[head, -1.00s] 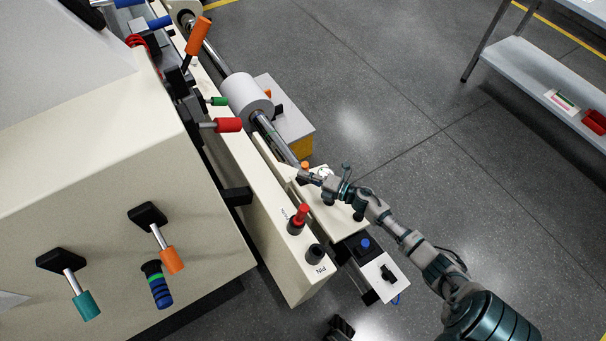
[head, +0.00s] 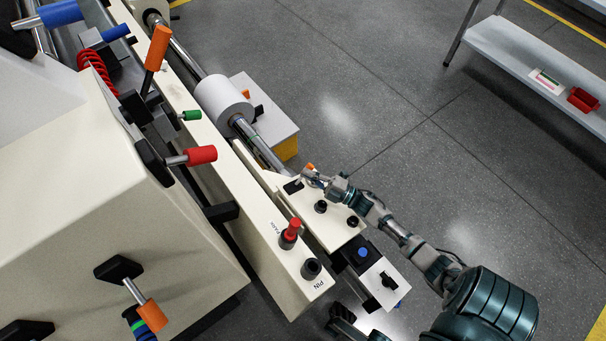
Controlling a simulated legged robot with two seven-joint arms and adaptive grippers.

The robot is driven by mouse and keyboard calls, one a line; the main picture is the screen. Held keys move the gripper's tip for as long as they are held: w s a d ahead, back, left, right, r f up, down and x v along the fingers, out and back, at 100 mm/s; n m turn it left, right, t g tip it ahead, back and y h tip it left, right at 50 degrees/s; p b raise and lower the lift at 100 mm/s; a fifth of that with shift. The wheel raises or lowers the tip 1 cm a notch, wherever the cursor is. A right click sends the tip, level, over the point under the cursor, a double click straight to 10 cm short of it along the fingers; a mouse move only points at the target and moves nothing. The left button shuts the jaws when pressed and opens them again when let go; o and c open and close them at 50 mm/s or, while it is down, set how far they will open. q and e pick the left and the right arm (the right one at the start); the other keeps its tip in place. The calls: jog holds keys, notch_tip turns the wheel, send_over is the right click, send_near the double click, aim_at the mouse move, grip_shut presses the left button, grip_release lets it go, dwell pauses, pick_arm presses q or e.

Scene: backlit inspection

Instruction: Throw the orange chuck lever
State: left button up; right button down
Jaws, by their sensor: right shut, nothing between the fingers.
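A small orange-tipped lever (head: 310,167) stands at the near end of the metal shaft, on the cream block. It is small and partly hidden by my right gripper (head: 313,180). The right gripper is shut and empty, right at this lever; I cannot tell whether they touch. A larger orange-handled lever (head: 157,48) stands upright on the machine at the upper left. Another orange-handled lever (head: 150,313) hangs on the cream cabinet at the lower left.
A white roll (head: 222,100) sits on the shaft. Black knobs (head: 320,206), a red knob (head: 291,230) and a blue button (head: 362,252) sit close by. A shelf (head: 520,50) is at the upper right; the floor between is clear.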

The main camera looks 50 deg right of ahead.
jog(key=shift+d+f, duration=0.2)
jog(key=shift+d, duration=0.05)
jog(key=shift+s+d+f, duration=0.1)
jog(key=shift+d, duration=0.1)
dwell(0.4)
